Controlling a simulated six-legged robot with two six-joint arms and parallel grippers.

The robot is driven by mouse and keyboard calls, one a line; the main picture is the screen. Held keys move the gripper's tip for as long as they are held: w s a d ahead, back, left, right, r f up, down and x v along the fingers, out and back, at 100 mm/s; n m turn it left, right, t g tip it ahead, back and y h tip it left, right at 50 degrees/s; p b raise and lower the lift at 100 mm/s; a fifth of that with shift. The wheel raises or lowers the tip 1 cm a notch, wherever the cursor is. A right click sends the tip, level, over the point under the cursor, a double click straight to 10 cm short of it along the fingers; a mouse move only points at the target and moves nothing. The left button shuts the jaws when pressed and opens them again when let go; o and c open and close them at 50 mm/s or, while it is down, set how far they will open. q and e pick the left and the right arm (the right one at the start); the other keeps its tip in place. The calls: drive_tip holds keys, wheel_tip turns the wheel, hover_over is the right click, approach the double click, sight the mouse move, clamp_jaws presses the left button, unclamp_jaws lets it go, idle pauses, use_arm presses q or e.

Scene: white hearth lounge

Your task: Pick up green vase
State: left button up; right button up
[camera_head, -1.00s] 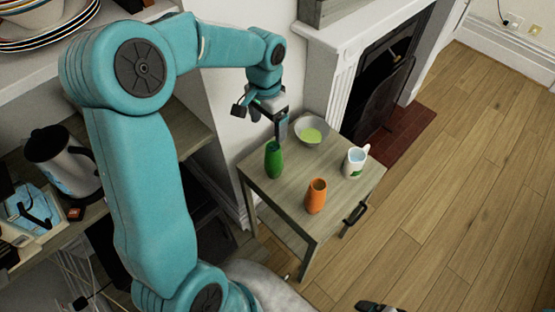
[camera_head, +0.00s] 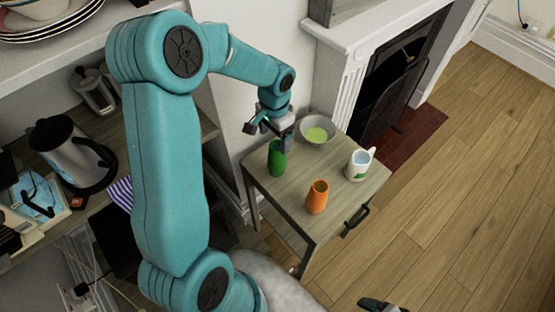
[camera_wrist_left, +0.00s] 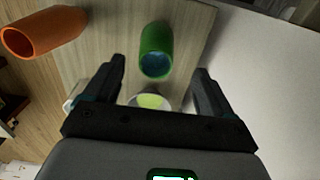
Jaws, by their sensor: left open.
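The green vase (camera_head: 277,160) stands upright near the left edge of the small wooden table (camera_head: 333,231). My left gripper (camera_head: 279,139) is directly above and behind the vase, pointing down. In the left wrist view my left gripper (camera_wrist_left: 160,85) is open, and the green vase (camera_wrist_left: 156,50) shows between and just beyond the two fingertips. I cannot tell whether the fingers touch it. At the bottom edge of the head view is a dark part (camera_head: 380,305) that may belong to my right gripper; its fingers cannot be made out.
An orange vase (camera_head: 317,197) stands at the table's front, with a white mug (camera_head: 359,165) to its right. A bowl with green contents (camera_head: 317,131) stands behind the green vase, near the gripper. A shelf with a kettle (camera_head: 70,155) is at left. Wooden floor lies open at right.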

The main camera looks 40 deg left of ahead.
sight(277, 160)
use_arm(q)
wheel_tip(277, 160, down, 7)
drive_tip(key=p, duration=0.1)
drive_tip(key=shift+d, duration=0.25)
drive_tip(key=shift+w+r, duration=0.1)
drive_tip(key=shift+w, duration=0.05)
clamp_jaws()
